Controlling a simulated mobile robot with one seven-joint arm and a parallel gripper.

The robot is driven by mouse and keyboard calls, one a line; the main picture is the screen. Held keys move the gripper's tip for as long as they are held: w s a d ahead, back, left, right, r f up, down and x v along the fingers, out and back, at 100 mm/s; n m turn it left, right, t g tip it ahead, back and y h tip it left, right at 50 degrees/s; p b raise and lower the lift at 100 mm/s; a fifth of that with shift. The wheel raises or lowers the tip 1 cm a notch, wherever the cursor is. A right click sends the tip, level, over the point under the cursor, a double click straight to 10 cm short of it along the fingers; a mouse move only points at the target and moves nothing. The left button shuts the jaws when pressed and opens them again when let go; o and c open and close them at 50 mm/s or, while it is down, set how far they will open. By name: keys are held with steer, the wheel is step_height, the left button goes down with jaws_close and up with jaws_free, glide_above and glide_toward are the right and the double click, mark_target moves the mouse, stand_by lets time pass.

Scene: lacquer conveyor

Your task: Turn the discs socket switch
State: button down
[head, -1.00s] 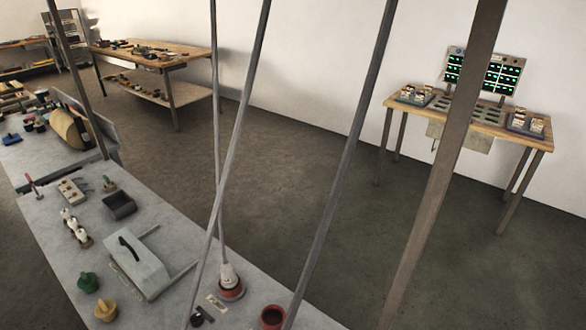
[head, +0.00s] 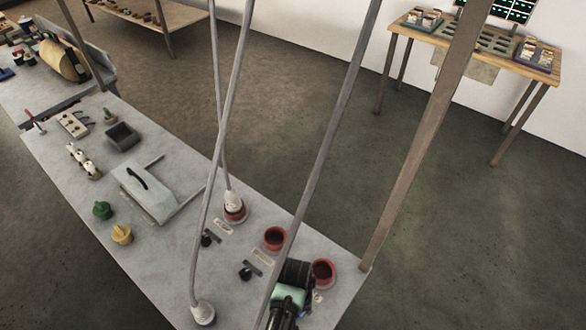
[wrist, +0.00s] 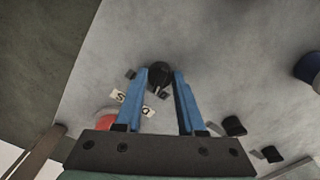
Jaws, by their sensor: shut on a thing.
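My gripper (wrist: 160,88) has its two blue fingers closed on a black switch knob (wrist: 159,72) on the grey bench top, in the wrist view. A pale label (wrist: 118,97) lies beside the knob, partly covered by the left finger, so its word is not fully readable. A red socket (wrist: 105,118) shows at lower left, partly hidden by the finger and gripper body. In the head view, my arm's end covers the knob, near the nearest red socket (head: 323,272).
Two other black switches (head: 210,239) (head: 245,272) stand beside red sockets (head: 275,238) (head: 235,213); one socket holds a cabled plug. A loose plug (head: 203,313) lies at the front. Cables and posts cross above the bench. A grey lidded box (head: 145,190) and green and yellow knobs stand left.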

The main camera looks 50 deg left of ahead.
steer(key=shift+n+p, duration=0.3)
steer(key=shift+n, duration=0.9)
steer(key=c, duration=0.5)
jaws_free()
steer(key=shift+r, duration=0.1)
step_height(320, 180, up, 13)
steer(key=shift+f+b, duration=0.1)
steer(key=shift+b, duration=0.2)
